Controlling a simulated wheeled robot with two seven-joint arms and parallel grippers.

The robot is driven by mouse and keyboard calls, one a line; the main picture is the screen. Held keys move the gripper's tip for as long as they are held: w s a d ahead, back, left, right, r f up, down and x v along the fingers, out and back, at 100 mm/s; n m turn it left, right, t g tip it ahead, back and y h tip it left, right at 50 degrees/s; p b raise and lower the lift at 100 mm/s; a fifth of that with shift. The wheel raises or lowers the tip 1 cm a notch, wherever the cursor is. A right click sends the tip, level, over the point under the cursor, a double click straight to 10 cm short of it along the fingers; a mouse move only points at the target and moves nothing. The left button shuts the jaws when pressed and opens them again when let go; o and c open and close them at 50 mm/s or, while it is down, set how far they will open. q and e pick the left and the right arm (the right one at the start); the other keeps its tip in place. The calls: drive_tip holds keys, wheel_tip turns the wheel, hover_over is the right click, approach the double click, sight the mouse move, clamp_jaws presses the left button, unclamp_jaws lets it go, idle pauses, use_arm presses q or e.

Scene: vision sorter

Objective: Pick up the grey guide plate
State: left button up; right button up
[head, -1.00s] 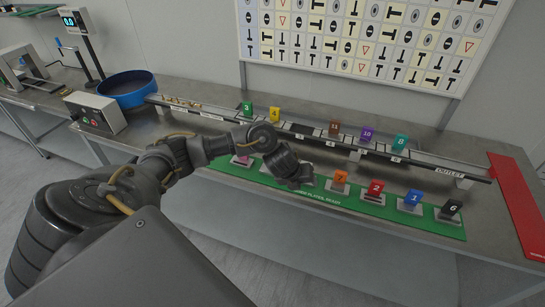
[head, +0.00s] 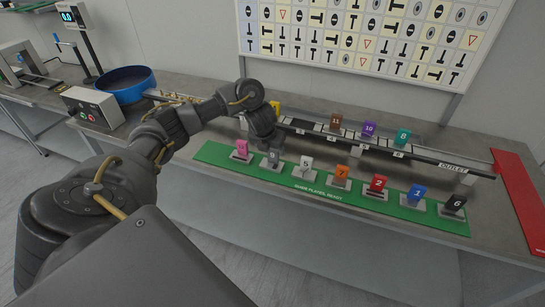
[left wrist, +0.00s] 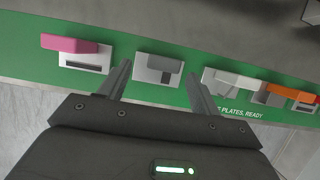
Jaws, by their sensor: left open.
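The grey guide plate (head: 274,157) stands upright in a small light holder on the green strip, between the pink plate and the white plate 5. My left gripper (head: 268,141) points down just above and behind it, close to its top in the picture. In the left wrist view the grey plate (left wrist: 161,64) shows from above, between and just beyond the tips of the open left gripper (left wrist: 157,70). Nothing is held between the fingers. The fingertips are mostly hidden in the head view. My right gripper is not in view.
The pink plate (head: 242,148) and white plate 5 (head: 306,163) stand close on either side. Several more plates stand along the green strip (head: 225,160) to the right. The rail (head: 385,148) with plates runs behind. A blue bowl (head: 127,87) stands back left.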

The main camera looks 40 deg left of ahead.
sight(272, 151)
use_arm(q)
drive_tip(key=shift+p+x, duration=0.45)
drive_tip(key=shift+x, duration=2.2)
drive_tip(key=shift+d, duration=0.15)
drive_tip(key=shift+c, duration=0.3)
drive_tip(key=c, duration=1.1)
drive_tip(key=shift+r, duration=0.15)
